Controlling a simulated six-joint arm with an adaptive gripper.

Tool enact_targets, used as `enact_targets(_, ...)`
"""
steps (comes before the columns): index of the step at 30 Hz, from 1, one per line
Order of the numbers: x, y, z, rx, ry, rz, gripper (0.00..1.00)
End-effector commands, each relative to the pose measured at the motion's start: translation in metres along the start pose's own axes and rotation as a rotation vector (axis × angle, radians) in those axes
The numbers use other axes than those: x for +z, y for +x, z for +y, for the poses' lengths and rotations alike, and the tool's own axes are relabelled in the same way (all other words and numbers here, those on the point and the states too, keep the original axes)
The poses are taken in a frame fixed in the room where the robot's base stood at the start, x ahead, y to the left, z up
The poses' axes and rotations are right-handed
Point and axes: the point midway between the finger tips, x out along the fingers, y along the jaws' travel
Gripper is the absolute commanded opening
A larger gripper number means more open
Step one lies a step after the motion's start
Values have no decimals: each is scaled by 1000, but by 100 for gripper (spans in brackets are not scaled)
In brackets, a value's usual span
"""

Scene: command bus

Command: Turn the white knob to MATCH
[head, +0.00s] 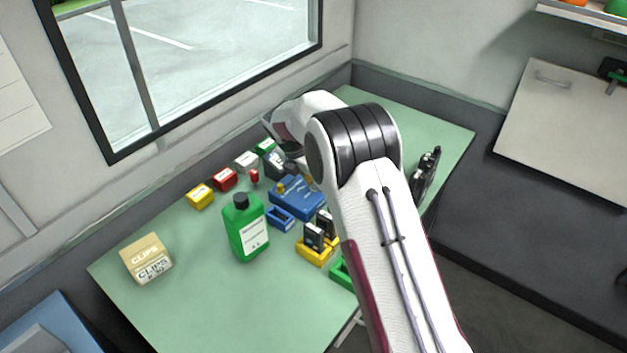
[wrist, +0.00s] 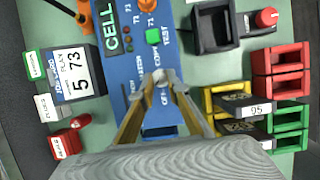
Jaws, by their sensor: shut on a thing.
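The blue panel (wrist: 146,40) marked CELL lies under my gripper in the wrist view, with a green TEST button (wrist: 153,37) and several small lamps. My gripper (wrist: 160,92) has its brass-coloured fingers closed on the white knob (wrist: 162,76), of which only the top part shows between and beyond the tips. Words are printed around the knob, partly covered by the fingers; I cannot read MATCH or tell which mark the knob points at. In the head view, the blue panel (head: 297,199) sits mid-table, and my arm hides the knob.
A green bottle (head: 245,228) and a clips box (head: 147,260) stand left of the panel. Small yellow (head: 200,197) and red (head: 224,180) boxes line the window side. A plan card (wrist: 74,73) stands beside the panel. Red trays (wrist: 280,72) and a dark socket (wrist: 212,28) lie opposite.

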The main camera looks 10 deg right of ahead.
Motion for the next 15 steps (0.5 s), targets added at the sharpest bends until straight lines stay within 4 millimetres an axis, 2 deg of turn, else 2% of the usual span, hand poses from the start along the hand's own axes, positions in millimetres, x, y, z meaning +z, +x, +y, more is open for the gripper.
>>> enact_targets(15, -2, 1, 2, -79, 189, 3, 0)
